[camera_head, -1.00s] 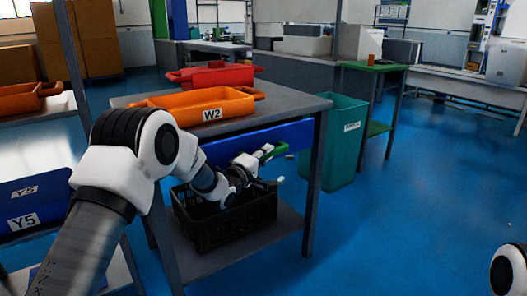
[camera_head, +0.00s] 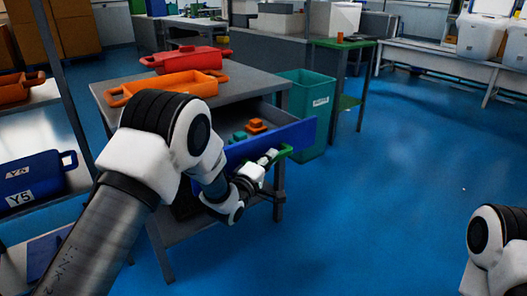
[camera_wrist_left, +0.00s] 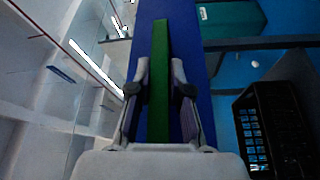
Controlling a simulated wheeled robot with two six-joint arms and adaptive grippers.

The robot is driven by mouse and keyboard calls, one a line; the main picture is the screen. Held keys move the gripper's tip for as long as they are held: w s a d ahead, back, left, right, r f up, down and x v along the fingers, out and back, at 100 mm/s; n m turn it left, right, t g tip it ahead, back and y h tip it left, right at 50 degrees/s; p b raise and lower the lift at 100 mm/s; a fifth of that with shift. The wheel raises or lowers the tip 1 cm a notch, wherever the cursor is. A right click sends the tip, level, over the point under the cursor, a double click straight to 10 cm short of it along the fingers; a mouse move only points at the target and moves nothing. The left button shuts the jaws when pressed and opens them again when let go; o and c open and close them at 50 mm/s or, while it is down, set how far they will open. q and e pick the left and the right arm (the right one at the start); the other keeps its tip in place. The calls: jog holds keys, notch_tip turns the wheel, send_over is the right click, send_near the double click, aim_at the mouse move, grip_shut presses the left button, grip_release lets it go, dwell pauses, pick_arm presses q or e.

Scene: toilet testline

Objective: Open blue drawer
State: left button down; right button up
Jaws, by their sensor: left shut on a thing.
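The blue drawer (camera_head: 298,134) under the grey worktable's top is pulled out, and its inside shows. A teal-green block (camera_head: 239,136) and an orange block (camera_head: 256,126) lie in it. A green bar handle (camera_head: 286,149) is on its front. My left gripper (camera_head: 272,156) is shut on this handle. In the left wrist view, the fingers (camera_wrist_left: 160,90) stand on both sides of the green handle (camera_wrist_left: 160,45), with the blue drawer front (camera_wrist_left: 192,60) behind. My right gripper is out of view; only part of my right arm shows at the right edge.
An orange tray (camera_head: 168,86) and a red tray (camera_head: 185,58) stand on the worktable (camera_head: 245,86). A teal bin (camera_head: 308,100) stands right of the table. A black crate (camera_wrist_left: 262,130) shows in the left wrist view. The blue floor at right is clear.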

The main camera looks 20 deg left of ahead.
pick_arm(q)
jog(key=shift+s+d, duration=0.25)
jog(key=shift+d, duration=0.1)
jog(key=c, duration=1.1)
grip_release()
jog(key=v, duration=1.2)
